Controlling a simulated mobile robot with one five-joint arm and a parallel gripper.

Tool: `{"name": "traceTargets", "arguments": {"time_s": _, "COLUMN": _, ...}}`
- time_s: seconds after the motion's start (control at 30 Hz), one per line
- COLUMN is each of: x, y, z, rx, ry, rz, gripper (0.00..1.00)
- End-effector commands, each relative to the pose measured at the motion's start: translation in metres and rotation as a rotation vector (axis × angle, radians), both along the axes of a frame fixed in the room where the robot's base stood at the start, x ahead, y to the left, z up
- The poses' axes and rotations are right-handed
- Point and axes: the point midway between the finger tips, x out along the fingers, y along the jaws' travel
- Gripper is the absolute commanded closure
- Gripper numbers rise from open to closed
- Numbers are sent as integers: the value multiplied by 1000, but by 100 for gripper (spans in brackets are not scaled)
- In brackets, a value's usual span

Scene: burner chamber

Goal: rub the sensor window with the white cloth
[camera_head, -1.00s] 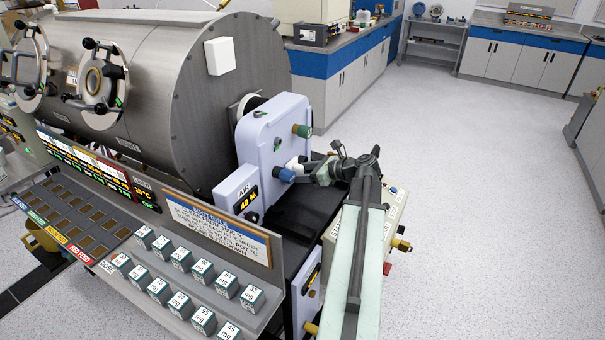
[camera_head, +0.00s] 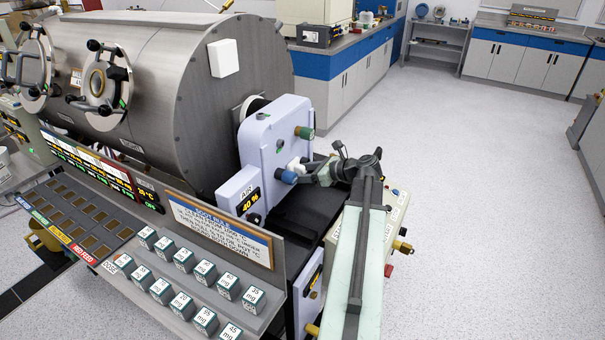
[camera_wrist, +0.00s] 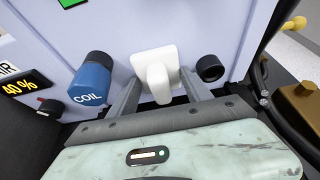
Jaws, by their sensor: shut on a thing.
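The white cloth (camera_wrist: 157,72) is a folded white pad between the two fingers of my gripper (camera_wrist: 160,82), which is shut on it. It is up against or very close to the pale lilac panel (camera_wrist: 215,25); I cannot tell whether it touches. It also shows as a small white patch in the head view (camera_head: 298,163). Just right of the cloth in the wrist view is a short black round fitting with a dark face (camera_wrist: 210,68), which may be the sensor window; no label on it is legible. My gripper (camera_head: 308,172) is partly hidden in the head view.
A blue knob marked COIL (camera_wrist: 91,78) sticks out left of my gripper. A green-capped fitting (camera_head: 304,132) is higher on the panel. An AIR display reading 40 % (camera_head: 249,201) is at left. Dose blocks (camera_head: 205,320) sit in front. Open floor (camera_head: 480,200) lies right.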

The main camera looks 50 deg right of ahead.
Motion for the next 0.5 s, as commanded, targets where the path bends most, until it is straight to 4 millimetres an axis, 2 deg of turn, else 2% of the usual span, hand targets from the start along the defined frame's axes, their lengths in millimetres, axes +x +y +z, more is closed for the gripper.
{"name": "traceTargets", "arguments": {"time_s": 0.27, "x": 3, "y": 0, "z": -1, "rx": 0, "ry": 0, "rz": -1, "gripper": 89}}
{"name": "traceTargets", "arguments": {"time_s": 0.5, "x": 1, "y": 0, "z": -16, "rx": 1, "ry": 0, "rz": -1, "gripper": 89}}
